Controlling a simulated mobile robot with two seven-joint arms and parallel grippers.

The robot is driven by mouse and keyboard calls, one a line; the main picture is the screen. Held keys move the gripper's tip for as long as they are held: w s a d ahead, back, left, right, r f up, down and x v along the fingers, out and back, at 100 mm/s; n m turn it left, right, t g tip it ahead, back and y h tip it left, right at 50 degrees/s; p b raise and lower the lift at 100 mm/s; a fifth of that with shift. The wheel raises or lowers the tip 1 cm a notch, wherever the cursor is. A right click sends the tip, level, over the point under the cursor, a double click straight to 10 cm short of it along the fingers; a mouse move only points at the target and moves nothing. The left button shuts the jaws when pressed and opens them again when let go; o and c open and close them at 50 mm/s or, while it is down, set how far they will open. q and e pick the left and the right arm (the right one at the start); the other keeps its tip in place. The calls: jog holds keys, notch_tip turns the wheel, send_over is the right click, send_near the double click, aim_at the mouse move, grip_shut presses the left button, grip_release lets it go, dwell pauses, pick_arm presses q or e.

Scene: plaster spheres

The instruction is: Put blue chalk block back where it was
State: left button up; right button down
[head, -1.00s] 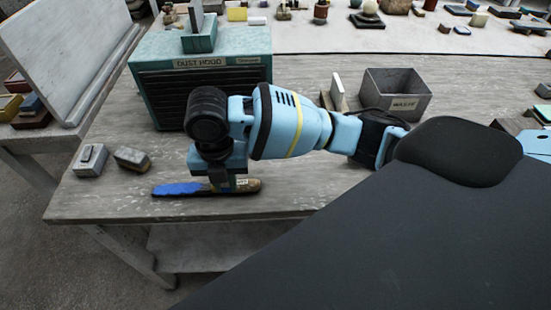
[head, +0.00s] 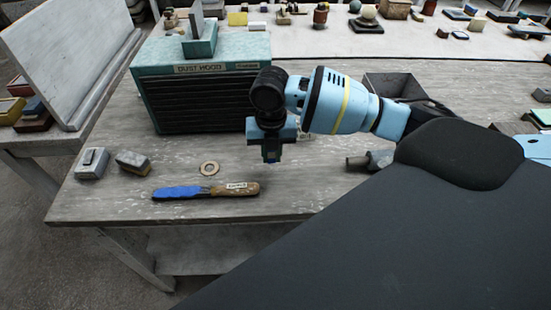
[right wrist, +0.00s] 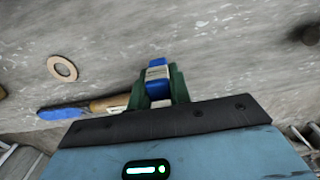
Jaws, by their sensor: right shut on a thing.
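My right gripper (head: 271,160) points down above the grey bench, right of a blue-bladed tool and in front of the dust hood. In the right wrist view its green fingers (right wrist: 160,88) are shut on a small blue block (right wrist: 158,64) with a pale band around it, which I take as the blue chalk block. In the head view the block is mostly hidden by the gripper. The bench surface shows below the block; I cannot tell the exact gap. My left gripper is not in view.
The tool (head: 180,191) with a labelled wooden handle lies near the bench's front edge. A flat ring (head: 209,168) lies behind it. Two small blocks (head: 92,162) (head: 133,162) sit at left. The dust hood (head: 200,104) stands behind. A grey bin (head: 393,82) is partly hidden by my arm.

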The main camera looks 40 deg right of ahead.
aim_at(275, 160)
jog(key=shift+d, duration=0.25)
jog(key=shift+w+d, duration=0.15)
jog(key=shift+d, duration=0.35)
notch_tip(275, 160, down, 3)
jog(key=shift+a+r, duration=0.1)
jog(key=shift+f, duration=0.4)
jog(key=shift+f, duration=0.2)
jog(key=c, duration=1.3)
grip_release()
